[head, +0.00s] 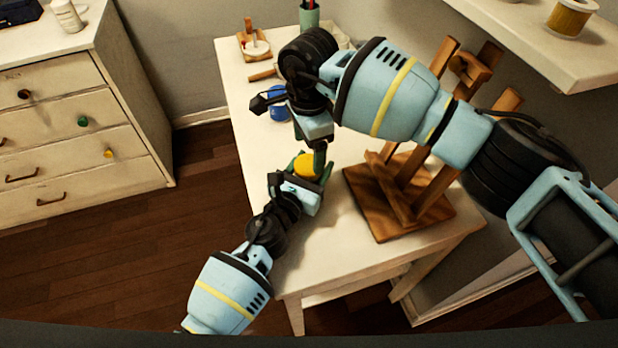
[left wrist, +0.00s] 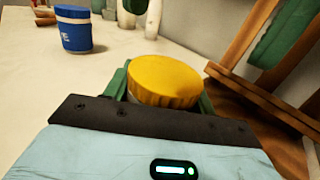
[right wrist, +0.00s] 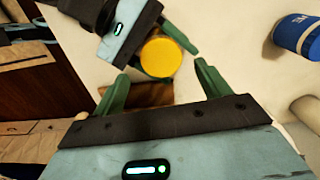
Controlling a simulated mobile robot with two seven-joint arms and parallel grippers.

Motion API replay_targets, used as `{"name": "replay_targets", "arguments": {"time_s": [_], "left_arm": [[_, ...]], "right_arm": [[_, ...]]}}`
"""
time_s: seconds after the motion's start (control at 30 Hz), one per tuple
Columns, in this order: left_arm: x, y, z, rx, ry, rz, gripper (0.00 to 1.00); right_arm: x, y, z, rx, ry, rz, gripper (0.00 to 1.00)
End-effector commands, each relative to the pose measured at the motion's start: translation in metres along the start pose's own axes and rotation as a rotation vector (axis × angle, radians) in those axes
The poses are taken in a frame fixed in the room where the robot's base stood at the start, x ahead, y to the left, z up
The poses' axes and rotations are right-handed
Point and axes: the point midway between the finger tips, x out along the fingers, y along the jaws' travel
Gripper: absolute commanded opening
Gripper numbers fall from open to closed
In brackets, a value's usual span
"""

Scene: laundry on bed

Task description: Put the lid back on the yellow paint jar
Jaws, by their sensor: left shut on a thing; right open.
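The yellow lid (head: 304,164), round with a ribbed edge, sits over a pale jar body between the fingers of my left gripper (head: 312,172). In the left wrist view the lid (left wrist: 165,80) looks level, and only a sliver of the jar shows below it. I cannot tell whether it is fully seated. My left gripper is shut on the jar. My right gripper (right wrist: 165,85) is open and empty, above the jar and apart from the lid. The lid also shows in the right wrist view (right wrist: 161,56).
A blue jar (head: 278,104) stands farther back on the white table (head: 245,145). A wooden easel (head: 400,205) stands close on the right, below a wall shelf (head: 540,45). A small wooden board (head: 254,46) and a green cup (head: 309,17) are at the back.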

Motion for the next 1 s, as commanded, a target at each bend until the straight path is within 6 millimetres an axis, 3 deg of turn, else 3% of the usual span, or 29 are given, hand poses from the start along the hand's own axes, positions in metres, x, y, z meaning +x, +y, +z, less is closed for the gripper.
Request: {"name": "replay_targets", "arguments": {"time_s": [0.33,0.7,1.0], "left_arm": [[0.0,-0.002,-0.001,-0.001,0.0,-0.004,0.0],[0.0,-0.002,-0.001,-0.001,0.0,-0.004,0.0],[0.0,-0.002,-0.001,-0.002,0.0,-0.004,0.0]], "right_arm": [[-0.003,0.0,-0.001,-0.007,0.001,-0.001,0.73],[-0.036,-0.002,0.0,-0.281,0.003,-0.003,0.73],[-0.037,-0.001,0.0,-0.298,0.0,-0.001,0.73]]}}
